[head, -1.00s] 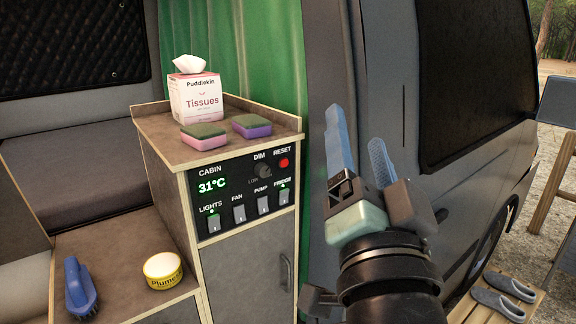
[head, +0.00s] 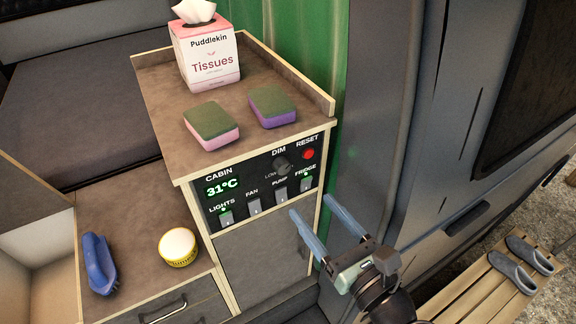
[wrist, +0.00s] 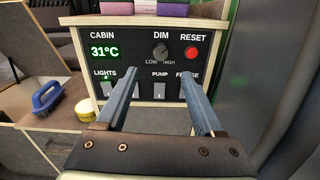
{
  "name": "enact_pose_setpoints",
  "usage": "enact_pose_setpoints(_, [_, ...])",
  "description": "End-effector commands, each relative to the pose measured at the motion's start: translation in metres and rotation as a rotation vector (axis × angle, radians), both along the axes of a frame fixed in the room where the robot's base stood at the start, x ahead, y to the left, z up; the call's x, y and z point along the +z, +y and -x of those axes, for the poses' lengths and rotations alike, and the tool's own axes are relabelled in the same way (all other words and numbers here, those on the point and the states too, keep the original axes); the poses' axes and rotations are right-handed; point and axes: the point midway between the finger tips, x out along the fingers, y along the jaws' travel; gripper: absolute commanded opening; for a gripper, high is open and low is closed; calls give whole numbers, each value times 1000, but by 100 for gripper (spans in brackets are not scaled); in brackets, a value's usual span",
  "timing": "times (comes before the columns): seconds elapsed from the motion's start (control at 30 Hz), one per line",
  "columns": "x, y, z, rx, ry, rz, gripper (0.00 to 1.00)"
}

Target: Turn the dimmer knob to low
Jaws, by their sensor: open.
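The dimmer knob (head: 282,165) is a small dark round knob under the label DIM on the black control panel (head: 240,180). In the wrist view the knob (wrist: 160,52) sits between the LOW and HIGH marks, ahead of the jaws and slightly above them; its exact pointer direction is hard to make out. My gripper (head: 308,215) is open and empty, with two blue fingers spread apart. It is in front of and below the panel's right part, apart from the knob. In the wrist view its fingers (wrist: 162,85) frame the lower middle of the panel.
The red RESET button (head: 308,154) is right of the knob. Several rocker switches, including LIGHTS (head: 226,217) and FRIDGE (head: 306,183), line the row below. Sponges (head: 211,126) and a tissue box (head: 205,60) stand on the counter above. A blue brush (head: 98,264) and a tub (head: 178,247) lie lower left.

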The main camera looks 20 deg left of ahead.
Motion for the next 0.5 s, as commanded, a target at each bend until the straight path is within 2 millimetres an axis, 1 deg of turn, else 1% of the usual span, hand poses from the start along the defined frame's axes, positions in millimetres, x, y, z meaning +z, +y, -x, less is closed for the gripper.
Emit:
enact_pose_setpoints(0.03, [4,10,-7,4,-1,0,69])
enact_pose_setpoints(0.2, [4,39,-29,4,-2,4,69])
enact_pose_setpoints(0.33, [4,57,-44,2,-2,4,69])
enact_pose_setpoints(0.5, [2,71,-56,0,-3,4,69])
